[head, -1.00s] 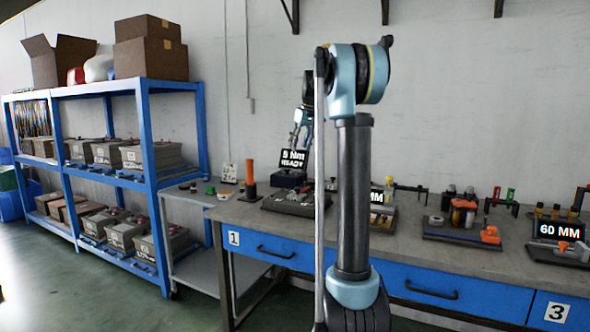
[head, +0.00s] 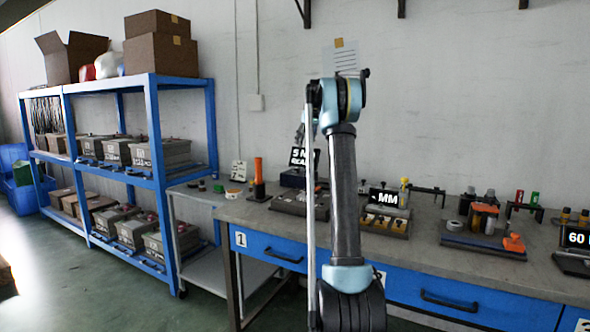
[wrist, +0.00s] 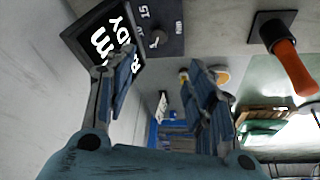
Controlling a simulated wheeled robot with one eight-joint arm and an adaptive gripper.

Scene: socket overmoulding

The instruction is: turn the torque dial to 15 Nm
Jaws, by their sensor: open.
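The torque station's black display (wrist: 104,36) shows "READY" in the wrist view, turned sideways and partly covered by a finger. The grey dial (wrist: 157,38) is on the dark panel beside it, near a "15" and "Nm" marking. Where its pointer is set is too small to tell. In the head view the display (head: 300,157) reads "5" and part of "READY", partly hidden by my arm. My gripper (wrist: 163,68) is open and empty, its fingers apart, with the dial beyond the gap and not touched. In the head view my arm mostly hides the gripper.
An orange-handled tool (wrist: 294,68) stands in a dark base close to the station; it also shows in the head view (head: 258,170). Fixtures and an "MM" display (head: 384,198) stand right along the bench (head: 420,246). A blue shelf (head: 154,130) is at left.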

